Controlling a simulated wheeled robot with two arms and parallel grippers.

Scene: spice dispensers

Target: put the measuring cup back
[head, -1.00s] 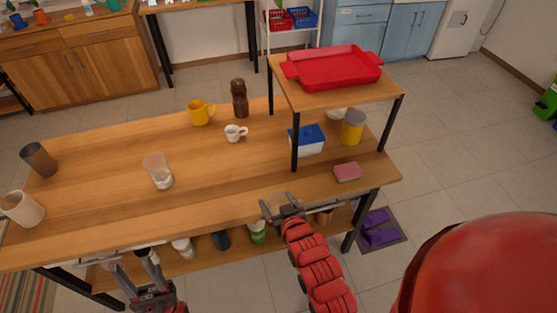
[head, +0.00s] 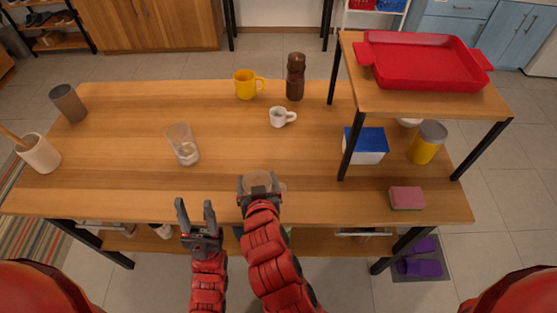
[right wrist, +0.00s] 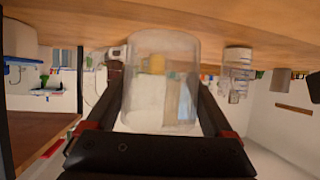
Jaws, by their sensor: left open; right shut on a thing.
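A clear see-through cup, which I take to be the measuring cup (right wrist: 160,75), is between the fingers of my right gripper (head: 260,183). My right gripper is shut on it near the table's front edge. In the head view the gripper hides most of the cup, and I cannot tell whether it touches the table. What is in the cup is unclear. My left gripper (head: 195,213) is open and empty at the front edge, left of the right one. Another clear glass (head: 183,143) with something white in its bottom stands on the table (head: 130,185).
A white cup (head: 282,117), yellow mug (head: 245,85) and brown grinder (head: 295,77) stand further back. At right are a blue-lidded box (head: 366,146), yellow-grey jar (head: 427,142) and sponge (head: 406,198). A riser with a red tray (head: 425,62) stands above. The table's middle is clear.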

